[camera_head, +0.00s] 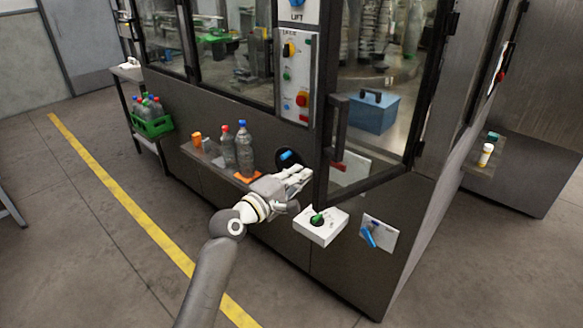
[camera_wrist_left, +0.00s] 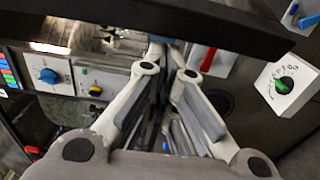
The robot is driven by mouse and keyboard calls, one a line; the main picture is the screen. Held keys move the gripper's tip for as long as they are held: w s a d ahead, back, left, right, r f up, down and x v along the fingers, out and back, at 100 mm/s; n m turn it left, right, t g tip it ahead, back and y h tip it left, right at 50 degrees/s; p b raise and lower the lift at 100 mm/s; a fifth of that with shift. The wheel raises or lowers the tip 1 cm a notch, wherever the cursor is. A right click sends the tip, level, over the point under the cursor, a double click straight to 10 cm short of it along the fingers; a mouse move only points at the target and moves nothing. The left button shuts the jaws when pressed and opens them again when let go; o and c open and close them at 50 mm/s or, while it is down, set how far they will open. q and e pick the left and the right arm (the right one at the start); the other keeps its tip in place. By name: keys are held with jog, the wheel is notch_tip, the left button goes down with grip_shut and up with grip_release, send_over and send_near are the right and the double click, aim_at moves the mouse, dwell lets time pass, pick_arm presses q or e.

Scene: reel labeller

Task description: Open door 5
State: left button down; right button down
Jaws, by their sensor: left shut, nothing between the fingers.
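The glass door (camera_head: 380,100) has a dark frame and a long black handle (camera_head: 337,135) on its left side. No number is legible on it. The handle-side edge stands out from the machine front, so the door looks partly open, with its right side at the machine. My left gripper (camera_head: 306,174) is shut and empty, just left of the lower end of the door frame and below the handle. In the left wrist view, my fingers (camera_wrist_left: 168,55) reach toward a dark bar (camera_wrist_left: 220,25), probably the door frame; contact cannot be told. My right gripper is not seen.
A white box with a green knob (camera_head: 320,225) juts out below the door; a blue-handled switch (camera_head: 370,236) is to its right. Bottles (camera_head: 244,148) stand on a ledge left of my gripper. A control panel (camera_head: 297,75) is left of the door. A blue toolbox (camera_head: 374,112) shows through the glass.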

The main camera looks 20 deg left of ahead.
pick_arm(q)
jog(key=shift+f, duration=0.1)
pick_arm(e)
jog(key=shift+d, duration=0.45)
